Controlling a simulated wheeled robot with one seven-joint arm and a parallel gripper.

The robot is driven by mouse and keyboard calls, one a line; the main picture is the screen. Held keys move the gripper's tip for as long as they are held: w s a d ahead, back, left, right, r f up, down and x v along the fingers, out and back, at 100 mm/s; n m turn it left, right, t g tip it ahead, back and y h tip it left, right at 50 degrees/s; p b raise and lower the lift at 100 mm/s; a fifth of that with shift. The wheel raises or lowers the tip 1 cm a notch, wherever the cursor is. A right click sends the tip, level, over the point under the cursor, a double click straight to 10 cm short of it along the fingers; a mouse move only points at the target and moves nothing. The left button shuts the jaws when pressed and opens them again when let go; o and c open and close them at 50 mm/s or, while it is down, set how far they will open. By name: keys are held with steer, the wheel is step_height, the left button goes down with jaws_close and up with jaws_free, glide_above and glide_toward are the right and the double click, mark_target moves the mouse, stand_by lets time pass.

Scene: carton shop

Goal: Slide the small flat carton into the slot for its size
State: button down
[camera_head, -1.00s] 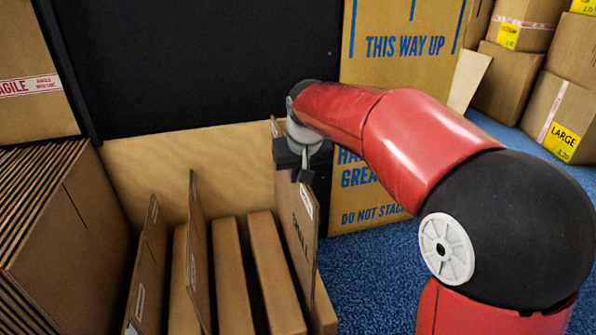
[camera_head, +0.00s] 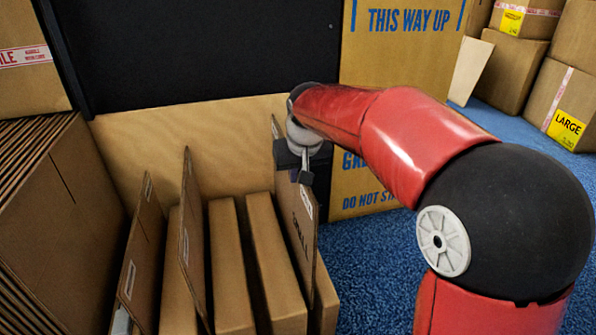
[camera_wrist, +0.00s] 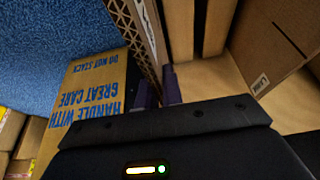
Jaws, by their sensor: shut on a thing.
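The small flat carton (camera_head: 302,228) is an upright thin brown sheet with dark lettering ending in "ALL" and a white label. My gripper (camera_head: 304,175) is shut on its upper edge, at the right end of the row of slots. In the wrist view my dark fingers (camera_wrist: 158,90) close at the end of the carton's corrugated edge (camera_wrist: 149,38). Thin upright dividers with white labels (camera_head: 188,230) (camera_head: 140,265) stand to its left. Thicker brown cartons (camera_head: 228,265) (camera_head: 272,262) stand between. The carton's lower edge is hidden, so I cannot tell how deep it sits.
A plywood back board (camera_head: 235,130) stands behind the slots. A stack of flat sheets (camera_head: 65,215) is at the left. A large printed carton (camera_head: 395,60) stands behind my arm, and boxes (camera_head: 565,105) are at the back right. Blue carpet (camera_head: 365,265) lies clear to the right.

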steer(key=b, duration=0.4)
glide_above(298, 229)
steer(key=w, duration=0.2)
steer(key=shift+s+f, duration=0.15)
steer(key=shift+f, duration=8.6)
steer(key=c, duration=1.5)
jaws_free()
